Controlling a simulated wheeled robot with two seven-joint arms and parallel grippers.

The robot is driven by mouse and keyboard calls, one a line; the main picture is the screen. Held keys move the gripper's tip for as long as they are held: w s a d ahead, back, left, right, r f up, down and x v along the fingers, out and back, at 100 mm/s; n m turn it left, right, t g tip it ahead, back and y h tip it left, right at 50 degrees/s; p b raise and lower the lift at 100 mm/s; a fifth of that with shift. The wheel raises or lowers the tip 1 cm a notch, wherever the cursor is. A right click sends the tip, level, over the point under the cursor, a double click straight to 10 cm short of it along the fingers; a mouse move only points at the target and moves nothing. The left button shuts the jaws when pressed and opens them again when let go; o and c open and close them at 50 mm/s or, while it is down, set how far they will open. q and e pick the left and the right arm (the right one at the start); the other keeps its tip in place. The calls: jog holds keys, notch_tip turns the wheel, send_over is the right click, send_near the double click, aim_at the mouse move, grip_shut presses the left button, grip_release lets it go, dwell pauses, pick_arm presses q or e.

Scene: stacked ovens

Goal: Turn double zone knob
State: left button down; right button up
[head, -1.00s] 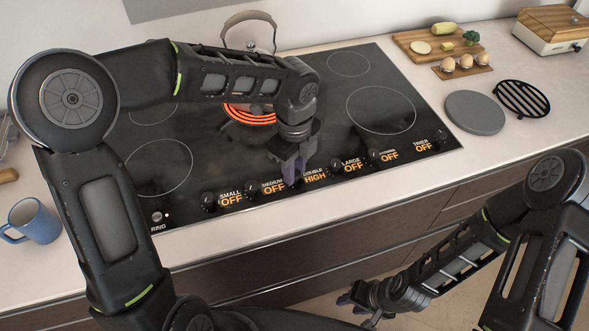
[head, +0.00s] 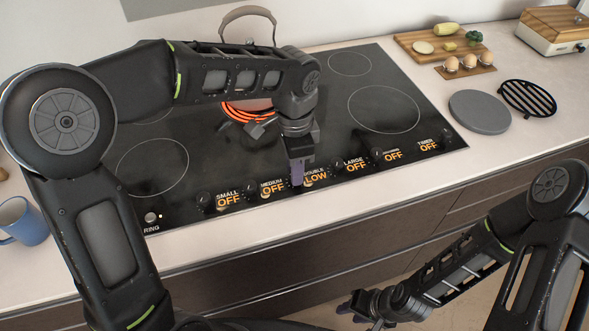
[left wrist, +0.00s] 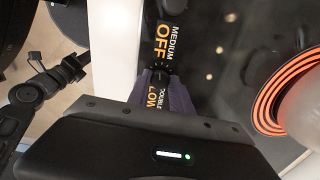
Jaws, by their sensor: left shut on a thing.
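The double zone knob is mostly hidden by my left gripper (head: 297,180) in the head view. The left wrist view shows the black knob (left wrist: 160,69) between the MEDIUM and DOUBLE labels, at the tips of the purple-grey fingers. My left gripper is shut on this knob from above. The DOUBLE label (head: 316,175) reads LOW in orange. My right gripper (head: 356,306) is low in front of the drawers, away from the cooktop; its finger gap is unclear.
A burner (head: 248,112) glows orange under a kettle (head: 247,25), partly behind my left arm. The SMALL, MEDIUM, LARGE and TIMER labels read OFF. A blue mug (head: 24,222) stands at left. A grey disc (head: 479,111) and black trivet (head: 527,98) lie at right.

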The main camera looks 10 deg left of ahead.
pick_arm(q)
jog(key=n+b, duration=0.1)
jog(key=n, duration=0.3)
jog(key=shift+n, duration=0.3)
jog(key=n+b, duration=0.1)
jog(key=n, duration=0.4)
dwell(0.3)
jog(key=c, duration=1.2)
grip_release()
jog(key=shift+o, duration=0.3)
jog(key=shift+r, duration=0.15)
notch_tip(320, 180, up, 8)
jog(key=shift+f, duration=0.25)
